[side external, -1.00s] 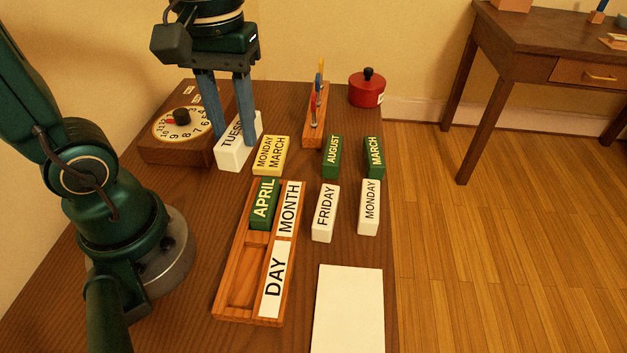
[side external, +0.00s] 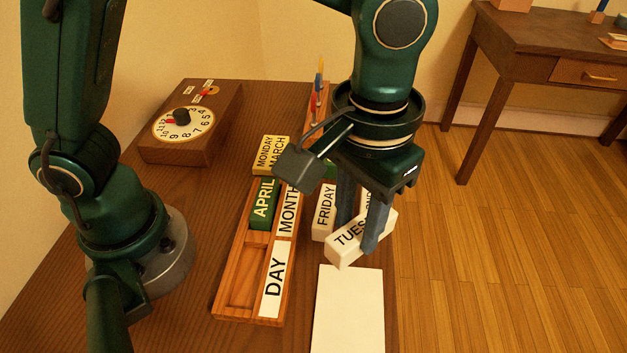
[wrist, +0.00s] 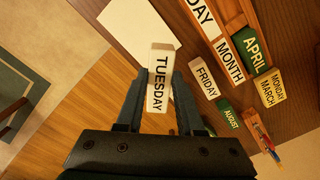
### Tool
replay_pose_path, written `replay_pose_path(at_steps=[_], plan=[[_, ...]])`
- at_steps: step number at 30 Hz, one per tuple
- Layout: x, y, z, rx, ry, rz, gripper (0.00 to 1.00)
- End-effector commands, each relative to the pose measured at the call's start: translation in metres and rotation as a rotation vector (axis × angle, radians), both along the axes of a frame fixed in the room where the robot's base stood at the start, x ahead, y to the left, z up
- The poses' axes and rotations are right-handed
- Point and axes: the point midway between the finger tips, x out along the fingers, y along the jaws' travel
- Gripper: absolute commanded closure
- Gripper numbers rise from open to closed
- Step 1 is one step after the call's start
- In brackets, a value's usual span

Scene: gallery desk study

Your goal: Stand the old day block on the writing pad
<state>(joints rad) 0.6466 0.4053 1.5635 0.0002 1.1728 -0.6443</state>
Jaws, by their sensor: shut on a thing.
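My gripper (side external: 357,218) is shut on the white TUESDAY block (side external: 343,243). It holds the block in the air near the far edge of the writing pad. The wrist view shows the block (wrist: 159,75) between the two fingers, with its lettering facing the camera. The cream writing pad (side external: 348,312) lies bare at the front right of the desk; part of it shows in the wrist view (wrist: 138,24). The wooden tray (side external: 237,275) left of the pad holds a green APRIL block (side external: 263,203) above an empty day slot.
A white FRIDAY block (side external: 324,208) stands behind the held block, and the MONDAY block there is mostly hidden. A yellow MONDAY MARCH block (side external: 269,155) is behind the tray. A dial box (side external: 190,125) stands at the back left. The desk's right edge is close to the pad.

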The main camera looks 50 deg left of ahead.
Motion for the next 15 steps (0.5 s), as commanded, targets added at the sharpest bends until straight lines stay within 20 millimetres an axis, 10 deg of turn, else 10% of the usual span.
replay_pose_path(at_steps=[15], plan=[[-0.026,-0.058,-0.047,0.002,0.001,0.003,1.0]])
